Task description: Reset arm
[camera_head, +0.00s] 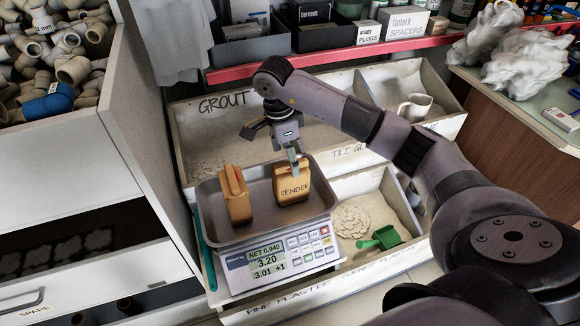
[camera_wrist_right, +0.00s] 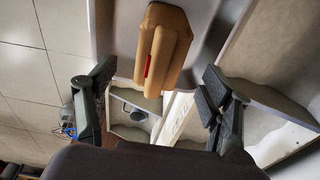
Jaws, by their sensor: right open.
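My right gripper (camera_head: 291,152) is over the weighing scale (camera_head: 283,258), just above the orange-brown container marked "RENDER" (camera_head: 292,190) on the scale's metal pan (camera_head: 258,227). Its open fingers (camera_wrist_right: 160,78) show in the right wrist view, spread to either side of an orange-brown container (camera_wrist_right: 163,45) with a red mark. I cannot tell which container that is. A second orange-brown container (camera_head: 235,196) stands on the left of the pan. The scale's display is lit. My right arm reaches in from the right. My left gripper is out of view.
A red-edged shelf (camera_head: 345,54) crosses the back. A cabinet with pipe fittings (camera_head: 72,62) is at left.

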